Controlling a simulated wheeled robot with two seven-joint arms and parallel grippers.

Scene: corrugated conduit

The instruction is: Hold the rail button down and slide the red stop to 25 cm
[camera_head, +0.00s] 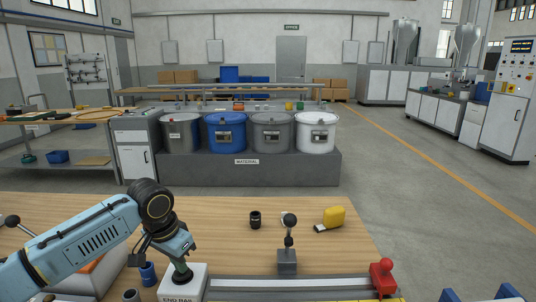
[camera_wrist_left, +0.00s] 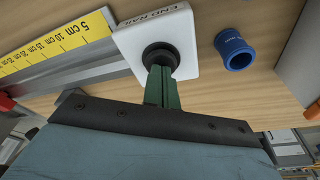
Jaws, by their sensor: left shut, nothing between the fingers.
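My left gripper (camera_head: 182,270) is shut and points down onto the white button box (camera_head: 183,288) at the rail's left end. In the left wrist view its green fingers (camera_wrist_left: 162,72) meet the round black button (camera_wrist_left: 160,56) on the white box (camera_wrist_left: 178,28), with nothing between them. I cannot tell how far the button is pressed. The red stop (camera_head: 382,275) sits at the far right of the metal rail (camera_head: 330,284). The yellow scale (camera_wrist_left: 50,42) shows 5 cm nearest the box; its reading at the stop is unreadable. My right gripper is not in view.
A grey block with a black-knobbed lever (camera_head: 288,258) stands behind the rail. A blue coupling (camera_head: 148,273) stands left of the box. A black fitting (camera_head: 255,219) and a yellow tape measure (camera_head: 333,217) lie farther back on the wooden bench (camera_head: 210,215).

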